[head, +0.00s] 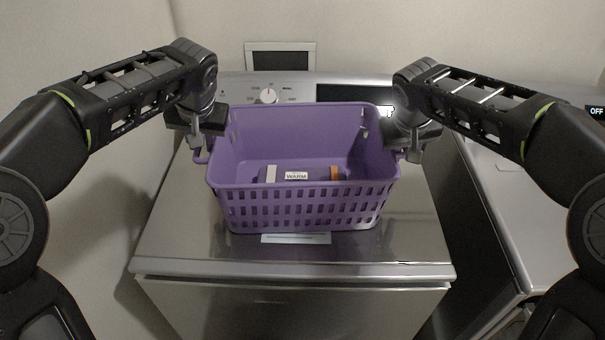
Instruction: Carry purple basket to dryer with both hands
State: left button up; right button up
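The purple basket (304,207) sits upright on, or just over, the metal top of an appliance (180,245); I cannot tell whether it touches. Inside it lies a dark item with a white "WARM" label and an orange part (297,175). My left gripper (197,150) is at the basket's left side, by its handle. My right gripper (412,150) is at its right side. The fingers are small and partly hidden against the basket, so I cannot tell whether either is closed on a handle. The task names a dryer; which appliance that is does not show.
A control panel with a knob (268,96) stands behind the basket. A second appliance (530,215) stands to the right, past a dark gap, with an "OFF" display (596,111) at the far right. A wall (90,200) is close on the left.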

pick_arm(q)
jog(key=shift+f, duration=0.2)
pick_arm(e)
jog(key=shift+w+f, duration=0.1)
jog(key=shift+f, duration=0.1)
pick_arm(q)
grip_shut()
pick_arm(e)
grip_shut()
pick_arm(q)
jog(key=shift+r, duration=0.1)
pick_arm(e)
jog(key=shift+r, duration=0.15)
dwell(0.7)
